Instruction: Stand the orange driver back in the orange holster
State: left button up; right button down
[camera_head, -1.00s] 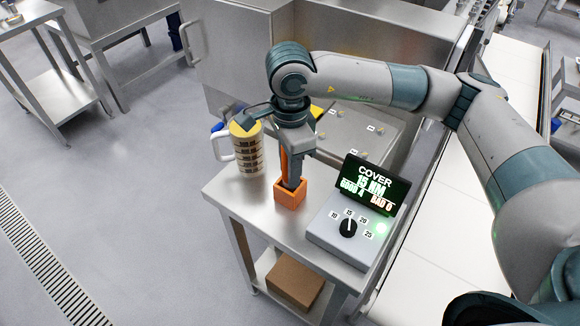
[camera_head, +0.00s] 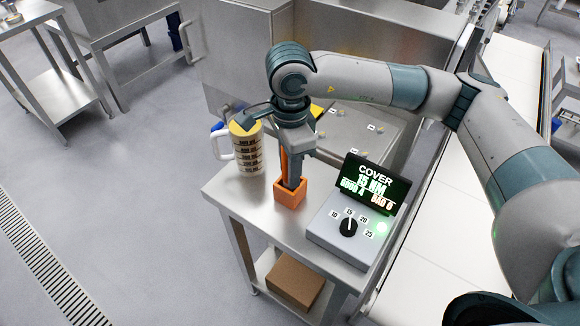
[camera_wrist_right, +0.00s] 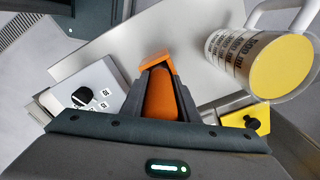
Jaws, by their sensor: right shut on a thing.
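The orange driver (camera_wrist_right: 160,97) is held upright between the fingers of my right gripper (camera_head: 290,180), which is shut on it. In the head view its orange body (camera_head: 284,164) shows beside the gripper. The orange holster (camera_head: 289,196) is an open square box standing on the steel table. The gripper's fingertips and the driver's lower end are at the holster's mouth; how deep the driver sits is hidden. In the right wrist view the holster's rim (camera_wrist_right: 155,62) shows just beyond the driver. My left gripper is not in view.
A white-handled jug with a yellow top (camera_head: 247,150) stands left of the holster. A control box (camera_head: 345,232) with a dial and a lit COVER display (camera_head: 372,185) stands right. A conveyor (camera_head: 440,220) runs beyond it. A brown box (camera_head: 294,281) lies on the lower shelf.

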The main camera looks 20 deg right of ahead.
dwell(0.6)
jog(key=c, duration=1.3)
grip_release()
